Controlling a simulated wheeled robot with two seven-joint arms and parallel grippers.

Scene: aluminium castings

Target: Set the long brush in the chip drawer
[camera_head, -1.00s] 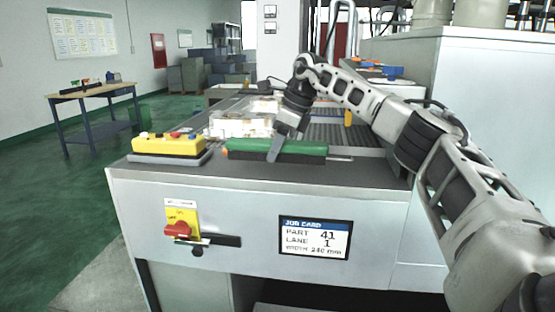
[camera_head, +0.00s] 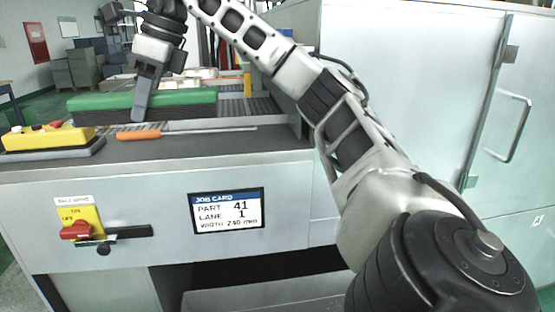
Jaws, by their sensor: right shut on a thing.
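The long brush (camera_head: 185,97) has a green back with a dark strip of bristles below. My right gripper (camera_head: 140,112) is shut on it from above, near its middle, and holds it level over the machine's table (camera_head: 215,148). A grey finger covers part of the brush's front side. A dark opening (camera_head: 262,268) lies below the front panel, with a light grey surface (camera_head: 270,298) low in it; I cannot tell if this is the chip drawer. My left gripper is out of view.
An orange-handled tool (camera_head: 138,135) with a thin metal shaft lies on the table's front. A yellow control box (camera_head: 48,138) stands at its left. The front panel carries a red switch (camera_head: 76,230) and a job card (camera_head: 227,211). A tall pale cabinet (camera_head: 415,80) stands right.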

